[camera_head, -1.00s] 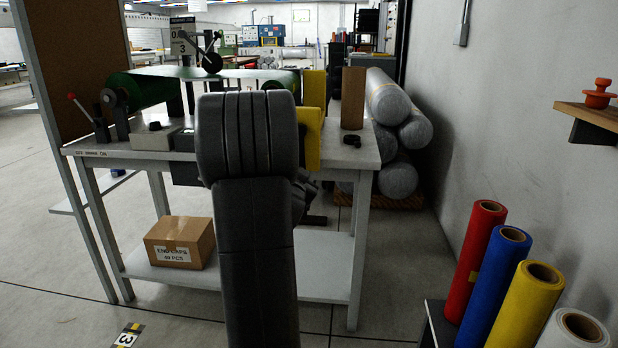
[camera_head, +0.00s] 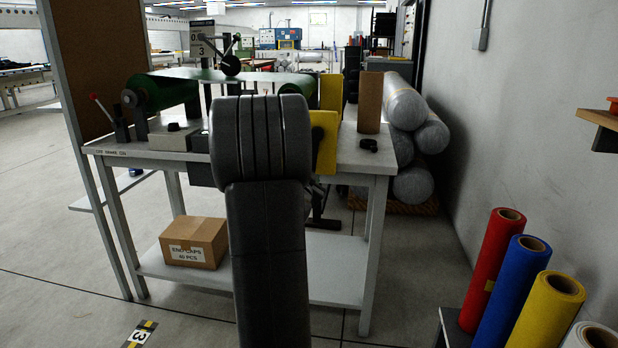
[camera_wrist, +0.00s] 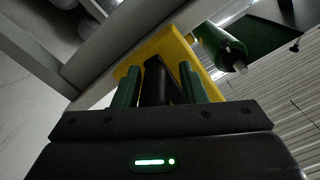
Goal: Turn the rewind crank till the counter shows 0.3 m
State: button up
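In the head view my arm hides the front middle of the winding bench (camera_head: 350,160), and my gripper is hidden behind it. In the wrist view my gripper (camera_wrist: 160,85) has its two green fingers on either side of a black bar (camera_wrist: 156,82), with a narrow gap showing on the right. I cannot tell whether this bar is the crank handle. A yellow plate (camera_wrist: 172,47) stands behind it; it also shows in the head view (camera_head: 325,150). Green material (camera_head: 178,90) runs across the bench under a black wheel (camera_head: 231,66). The counter reading is not legible.
A brake lever with a red knob (camera_head: 96,97) is at the bench's left. A brown block (camera_head: 369,102) and a small black ring (camera_head: 368,145) stand on the right end. A carton (camera_head: 194,243) sits on the lower shelf. Coloured rolls (camera_head: 491,265) stand at the right.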

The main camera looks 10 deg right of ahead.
jog(key=shift+o, duration=0.2)
jog(key=shift+s+d, duration=0.1)
jog(key=p+v, duration=0.2)
jog(key=v, duration=1.1)
jog(key=shift+s, duration=0.35)
jog(key=b+x, duration=0.2)
jog(key=x, duration=1.1)
jog(key=shift+w+d+f, duration=0.1)
jog(key=shift+w, duration=0.3)
